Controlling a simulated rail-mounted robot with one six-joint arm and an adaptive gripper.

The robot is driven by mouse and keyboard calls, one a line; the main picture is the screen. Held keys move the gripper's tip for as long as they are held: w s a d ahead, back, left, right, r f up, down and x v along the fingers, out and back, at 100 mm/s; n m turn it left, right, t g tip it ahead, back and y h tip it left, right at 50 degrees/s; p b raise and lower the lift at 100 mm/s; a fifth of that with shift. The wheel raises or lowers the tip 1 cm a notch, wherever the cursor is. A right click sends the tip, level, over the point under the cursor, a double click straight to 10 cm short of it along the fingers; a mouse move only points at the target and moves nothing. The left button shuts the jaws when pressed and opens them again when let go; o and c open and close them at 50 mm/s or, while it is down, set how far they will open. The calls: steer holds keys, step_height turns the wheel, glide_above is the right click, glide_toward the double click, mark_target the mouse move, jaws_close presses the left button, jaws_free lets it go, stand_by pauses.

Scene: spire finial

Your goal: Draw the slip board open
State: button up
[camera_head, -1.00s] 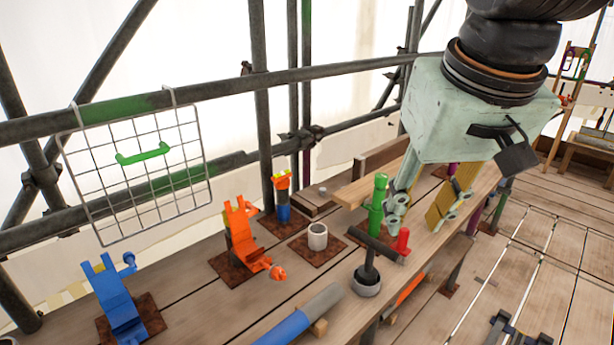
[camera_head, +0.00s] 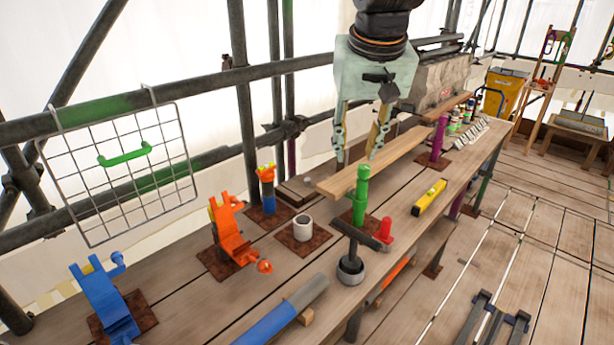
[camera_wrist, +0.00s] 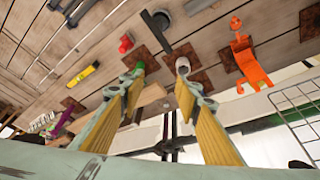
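My gripper (camera_head: 357,160) points down over the near part of this board, fingers spread and nothing held. In the wrist view the open fingers (camera_wrist: 160,84) frame the board's end. I cannot tell whether the fingertips touch the board. A green post (camera_head: 360,196) stands just in front of the near end, and also shows in the wrist view (camera_wrist: 137,67).
A white cup (camera_head: 302,228), an orange clamp-like piece (camera_head: 232,238) and a blue one (camera_head: 105,300) stand to the left. A red knob (camera_head: 384,229), a mallet-like tool (camera_head: 351,262) and a yellow level (camera_head: 429,197) lie towards the front.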

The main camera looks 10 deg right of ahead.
steer(key=w+f+p, duration=0.2)
steer(key=w, duration=0.9)
steer(key=p, duration=0.5)
glide_above(307, 180)
steer(key=s, duration=0.6)
step_height(307, 180, down, 20)
steer(key=f, duration=0.1)
steer(key=shift+w+a+r+m, duration=0.2)
steer(key=shift+a+r+m, duration=0.05)
steer(key=shift+a+m, duration=0.15)
steer(key=shift+x, duration=6.85)
steer(key=shift+w+d, duration=0.1)
steer(key=shift+w, duration=0.05)
steer(key=shift+c, duration=0.4)
